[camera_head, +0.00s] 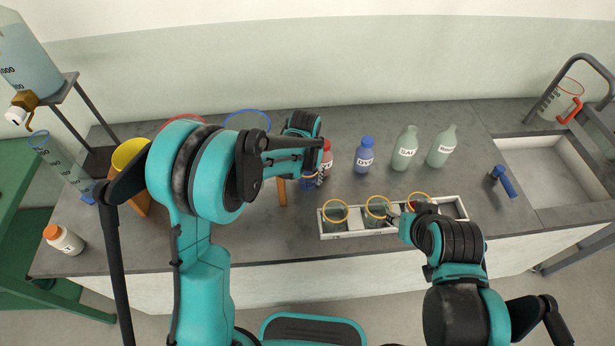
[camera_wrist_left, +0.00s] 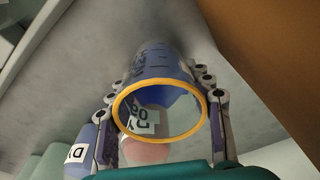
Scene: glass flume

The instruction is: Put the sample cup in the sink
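A clear cup with a yellow-orange rim and blue in it stands between the fingers of my left gripper (camera_wrist_left: 160,120) in the left wrist view; I take it as the sample cup (camera_wrist_left: 158,62). The fingers lie close against both its sides. In the head view the left gripper (camera_head: 318,178) is above the counter behind the tray, with the cup (camera_head: 309,183) partly hidden below it. My right gripper (camera_head: 394,217) is at the tray's front, by the yellow-rimmed cups; its fingers are mostly hidden. The sink (camera_head: 540,165) is at the far right, its basin empty.
A white tray (camera_head: 352,234) holds yellow-rimmed cups. Labelled bottles, blue (camera_head: 364,155) and pale green (camera_head: 404,149), stand behind it.

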